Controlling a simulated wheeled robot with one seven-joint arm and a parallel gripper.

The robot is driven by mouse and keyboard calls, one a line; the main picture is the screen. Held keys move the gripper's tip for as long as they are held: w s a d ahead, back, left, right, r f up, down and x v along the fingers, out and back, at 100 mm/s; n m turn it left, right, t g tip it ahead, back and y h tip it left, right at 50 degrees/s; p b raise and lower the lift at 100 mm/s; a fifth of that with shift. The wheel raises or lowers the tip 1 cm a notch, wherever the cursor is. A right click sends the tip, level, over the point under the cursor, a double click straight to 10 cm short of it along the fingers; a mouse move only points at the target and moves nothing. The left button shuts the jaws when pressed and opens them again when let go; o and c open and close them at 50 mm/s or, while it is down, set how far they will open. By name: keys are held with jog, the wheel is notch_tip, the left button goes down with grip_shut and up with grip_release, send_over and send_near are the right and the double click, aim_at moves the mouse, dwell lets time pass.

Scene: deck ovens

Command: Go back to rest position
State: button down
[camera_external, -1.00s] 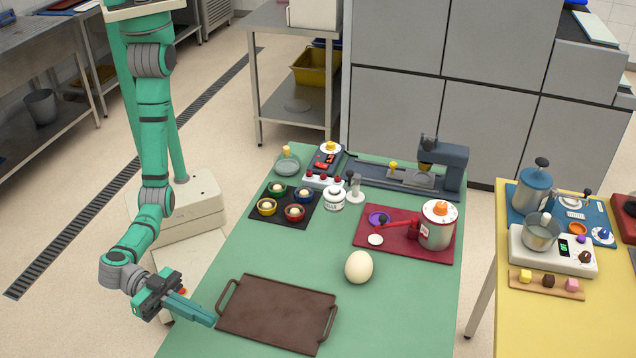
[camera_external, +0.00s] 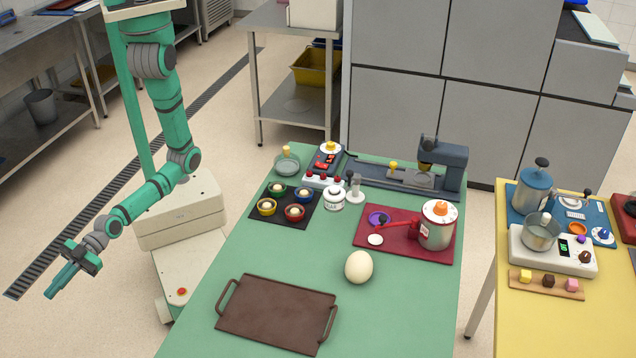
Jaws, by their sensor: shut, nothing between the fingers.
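My gripper (camera_external: 62,284) is shut and empty at the lower left. It hangs over the open floor, well left of the green table (camera_external: 225,290) and apart from it. My arm is bent at the elbow and reaches down to the left, beside my base. The brown tray (camera_external: 277,312) with two handles lies flat and empty on the near part of the green table.
A red mat (camera_external: 372,247) with a pot and a black mat (camera_external: 262,213) with several small bowls lie farther back. A steel bench (camera_external: 30,130) stands at the far left. Floor around my gripper is clear.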

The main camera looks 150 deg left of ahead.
jog(key=a+n+t+y, duration=0.2)
jog(key=a+n+y, duration=0.1)
jog(key=a, duration=1.4)
jog(key=s+a+r+n+y, duration=0.1)
jog(key=s+a+r+y, duration=0.2)
jog(key=a, duration=0.6)
jog(key=s+a+r+n+t+y, duration=0.1)
jog(key=s+a+r+y, duration=0.2)
jog(key=s+a, duration=0.3)
jog(key=s+a+r+n+t+y, duration=0.1)
jog(key=s+a+r+y, duration=0.2)
jog(key=a, duration=1.1)
jog(key=shift+s+r+y, duration=0.2)
jog(key=shift+s+y, duration=0.3)
jog(key=shift+s, duration=0.15)
jog(key=shift+d, duration=0.1)
